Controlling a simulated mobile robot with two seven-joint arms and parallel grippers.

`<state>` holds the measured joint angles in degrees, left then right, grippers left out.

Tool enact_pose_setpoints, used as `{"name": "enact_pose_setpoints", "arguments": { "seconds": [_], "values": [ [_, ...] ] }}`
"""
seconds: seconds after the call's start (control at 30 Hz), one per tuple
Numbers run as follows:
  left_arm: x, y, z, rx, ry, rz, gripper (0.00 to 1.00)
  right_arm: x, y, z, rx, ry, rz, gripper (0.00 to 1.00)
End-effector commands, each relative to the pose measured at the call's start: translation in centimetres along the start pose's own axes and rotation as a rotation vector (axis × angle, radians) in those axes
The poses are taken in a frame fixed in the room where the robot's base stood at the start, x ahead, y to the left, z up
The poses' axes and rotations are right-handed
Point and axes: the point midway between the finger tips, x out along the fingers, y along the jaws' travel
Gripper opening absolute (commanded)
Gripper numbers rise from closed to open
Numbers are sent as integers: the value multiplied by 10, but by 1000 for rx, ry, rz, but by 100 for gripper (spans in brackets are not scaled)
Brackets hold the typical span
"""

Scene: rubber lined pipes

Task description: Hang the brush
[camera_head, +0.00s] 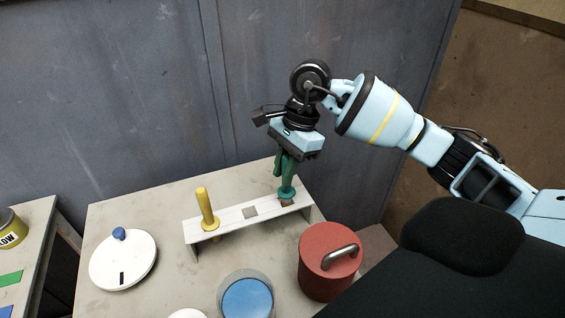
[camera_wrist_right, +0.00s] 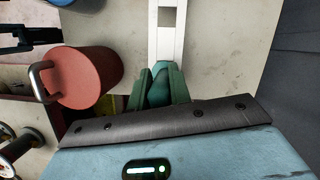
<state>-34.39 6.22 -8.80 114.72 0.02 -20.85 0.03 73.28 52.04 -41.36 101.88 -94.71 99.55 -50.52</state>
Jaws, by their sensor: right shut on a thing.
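The white rack (camera_head: 232,221) stands on the table with square holes along its top; it also shows in the wrist view (camera_wrist_right: 154,40). A yellow-handled brush (camera_head: 207,207) stands upright in its left part. The green brush (camera_head: 287,192) is held upright at the rack's right end. Its flange is at or just above the hole there; I cannot tell if it rests on the rack. My right gripper (camera_head: 286,166) is shut on its handle, between green fingers in the wrist view (camera_wrist_right: 160,88). My left gripper is not in view.
A red lidded pot (camera_head: 325,265) with a metal handle stands close in front of the rack's right end. A white round lid (camera_head: 123,260) with a blue knob and a blue-topped round container (camera_head: 247,298) are on the table (camera_head: 165,200). A grey wall (camera_head: 120,90) rises behind.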

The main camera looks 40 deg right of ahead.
Motion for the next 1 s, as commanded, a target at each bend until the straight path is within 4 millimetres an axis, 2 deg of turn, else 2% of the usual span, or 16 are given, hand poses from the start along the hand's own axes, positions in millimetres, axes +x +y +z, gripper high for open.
{"name": "enact_pose_setpoints", "arguments": {
  "seconds": [0.1,0.3,0.93,0.97,1.0],
  "values": [
    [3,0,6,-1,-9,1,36,10,0,-3,1,0,2,0],
    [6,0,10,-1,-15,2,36,17,0,-6,1,0,1,0],
    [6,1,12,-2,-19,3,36,19,0,-6,0,-1,-1,0],
    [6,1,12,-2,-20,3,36,19,0,-6,0,-1,-1,21],
    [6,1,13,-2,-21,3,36,19,0,-6,0,-1,-1,26]
  ]
}}
